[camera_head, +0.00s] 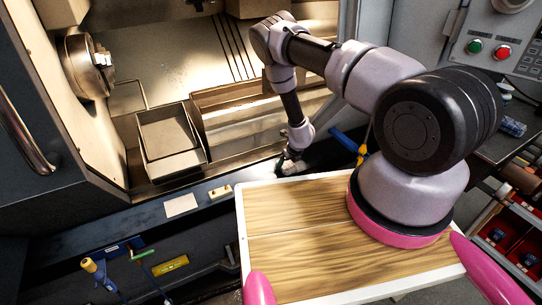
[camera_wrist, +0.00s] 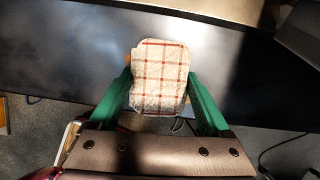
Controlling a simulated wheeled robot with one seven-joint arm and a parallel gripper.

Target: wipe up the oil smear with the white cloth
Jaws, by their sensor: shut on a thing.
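My gripper (camera_wrist: 159,76) has green fingers and is shut on a pale cloth (camera_wrist: 160,62) with red check lines. The cloth sits between the fingers, above a dark grey surface (camera_wrist: 65,60) in the wrist view. In the head view my gripper (camera_head: 288,163) is low at the machine's front ledge, beyond the wooden-topped tray, and the cloth is a small pale patch there. I cannot make out an oil smear in either view; the arm, the cloth and deep shadow hide part of the ledge.
A blue-handled tool (camera_head: 345,141) lies to the right. The open lathe holds a chuck (camera_head: 90,65) and a metal bin (camera_head: 170,143). A control panel (camera_head: 495,42) stands right.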

